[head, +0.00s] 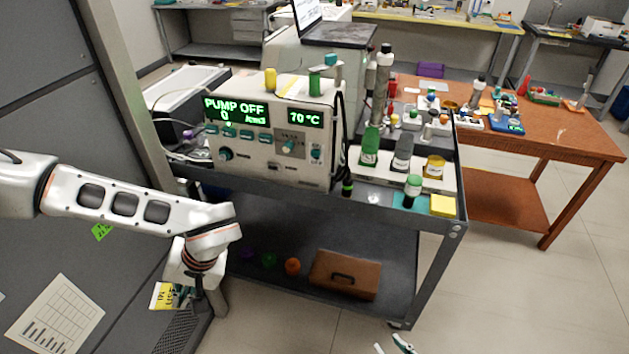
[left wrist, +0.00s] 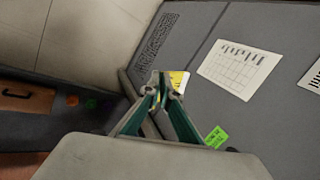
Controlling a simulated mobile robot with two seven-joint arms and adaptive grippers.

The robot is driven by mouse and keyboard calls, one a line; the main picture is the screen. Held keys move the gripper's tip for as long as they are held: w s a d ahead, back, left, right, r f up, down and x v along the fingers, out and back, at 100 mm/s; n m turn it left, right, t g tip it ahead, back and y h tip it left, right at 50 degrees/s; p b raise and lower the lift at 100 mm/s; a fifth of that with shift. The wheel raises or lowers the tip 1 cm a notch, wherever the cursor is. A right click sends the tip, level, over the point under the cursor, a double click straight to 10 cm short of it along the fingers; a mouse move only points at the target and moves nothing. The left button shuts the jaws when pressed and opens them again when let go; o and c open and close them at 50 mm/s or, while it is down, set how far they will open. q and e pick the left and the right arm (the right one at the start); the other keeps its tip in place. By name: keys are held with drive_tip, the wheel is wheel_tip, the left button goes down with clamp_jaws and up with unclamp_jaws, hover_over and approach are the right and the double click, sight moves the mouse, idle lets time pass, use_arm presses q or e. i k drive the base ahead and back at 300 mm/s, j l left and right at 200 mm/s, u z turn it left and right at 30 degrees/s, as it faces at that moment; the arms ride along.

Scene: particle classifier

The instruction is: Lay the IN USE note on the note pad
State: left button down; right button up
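My left gripper (head: 183,297) hangs low at the left, beside the grey panel and apart from the cart. It is shut on a yellow and white note (head: 163,296) with dark print, too small to read surely. In the left wrist view the left fingers (left wrist: 160,88) close together at the tips, with the note (left wrist: 178,80) just beyond them, partly hidden. The yellow note pad (head: 443,205) lies on the cart's top at its front right corner, far to the right of the left gripper. My right gripper (head: 392,346) shows only its fingertips at the bottom edge, spread apart.
The cart (head: 300,192) carries a pump device (head: 265,140) with a lit display. A green-capped bottle (head: 412,190) stands just left of the pad. Several bottles stand behind it. A brown case (head: 344,274) sits on the lower shelf. A wooden table (head: 560,130) stands behind right.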

sight(443, 206)
drive_tip(key=l+u, duration=0.6)
drive_tip(key=l, duration=0.15)
drive_tip(key=l+u, duration=0.15)
drive_tip(key=l, duration=0.25)
drive_tip(key=k+l+u, duration=0.15)
drive_tip(key=l, duration=0.7)
drive_tip(key=k+l, duration=0.15)
drive_tip(key=l, duration=0.3)
drive_tip(key=l+u, duration=0.1)
drive_tip(key=l, duration=0.35)
drive_tip(key=k+l, duration=0.15)
drive_tip(key=l, duration=0.8)
drive_tip(key=k+u, duration=0.05)
